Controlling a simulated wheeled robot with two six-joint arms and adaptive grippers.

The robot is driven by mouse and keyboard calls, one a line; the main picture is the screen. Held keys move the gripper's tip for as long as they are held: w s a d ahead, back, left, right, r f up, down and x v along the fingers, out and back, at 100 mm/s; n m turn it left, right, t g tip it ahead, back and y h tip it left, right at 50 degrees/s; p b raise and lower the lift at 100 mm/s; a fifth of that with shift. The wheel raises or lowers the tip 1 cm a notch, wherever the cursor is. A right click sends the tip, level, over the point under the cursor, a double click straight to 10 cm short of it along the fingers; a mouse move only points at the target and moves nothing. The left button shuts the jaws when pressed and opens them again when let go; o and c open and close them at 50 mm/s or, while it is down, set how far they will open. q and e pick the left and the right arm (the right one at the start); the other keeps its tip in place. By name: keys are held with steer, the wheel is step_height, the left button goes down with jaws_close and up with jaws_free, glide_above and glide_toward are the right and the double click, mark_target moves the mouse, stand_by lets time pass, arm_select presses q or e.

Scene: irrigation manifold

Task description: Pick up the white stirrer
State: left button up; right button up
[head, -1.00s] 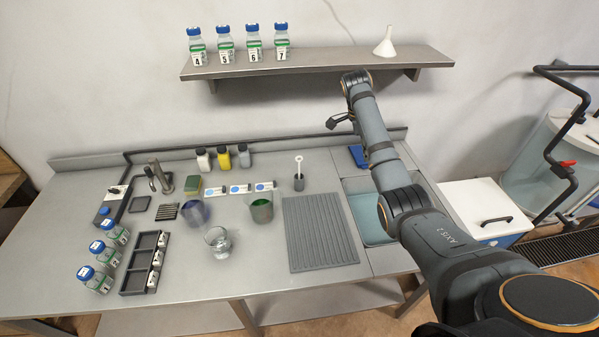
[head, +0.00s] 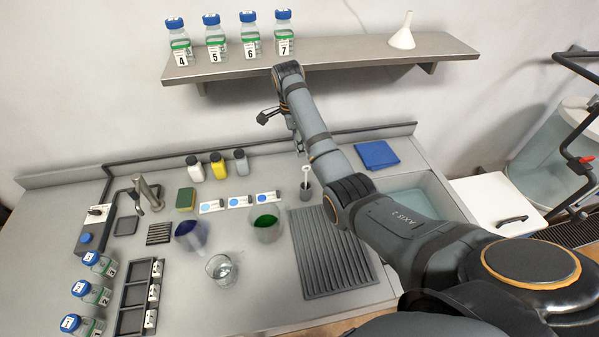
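The white stirrer (head: 306,178) stands upright in a small dark grey cup (head: 306,192) behind the ribbed drain mat, its top ring showing. My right arm reaches in from the lower right. The part of my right gripper (head: 299,149) that shows is just above and behind the stirrer's top in the picture, mostly hidden by my arm. I cannot tell whether its fingers are open or touch the stirrer. My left gripper is not in view.
Beakers with blue (head: 190,235), green (head: 266,226) and clear (head: 222,269) contents stand left of the ribbed mat (head: 335,255). Small bottles (head: 218,166) stand behind. A shelf (head: 340,52) holds blue-capped bottles and a funnel (head: 403,32). A sink (head: 425,195) lies right.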

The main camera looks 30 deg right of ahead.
mark_target(306, 167)
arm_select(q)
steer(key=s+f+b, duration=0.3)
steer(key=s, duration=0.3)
arm_select(e)
steer(key=f, duration=0.1)
steer(key=s+f+p, duration=0.1)
steer(key=f, duration=0.2)
steer(key=shift+s+d, duration=0.25)
steer(key=shift+d, duration=0.05)
steer(key=shift+d+f+p, duration=0.35)
steer(key=shift+f+p, duration=0.55)
steer(key=shift+d+f+p, duration=0.25)
steer(key=shift+f+p, duration=0.25)
steer(key=shift+f, duration=0.15)
steer(key=shift+d+f, duration=0.15)
steer(key=shift+f, duration=1.2)
jaws_close()
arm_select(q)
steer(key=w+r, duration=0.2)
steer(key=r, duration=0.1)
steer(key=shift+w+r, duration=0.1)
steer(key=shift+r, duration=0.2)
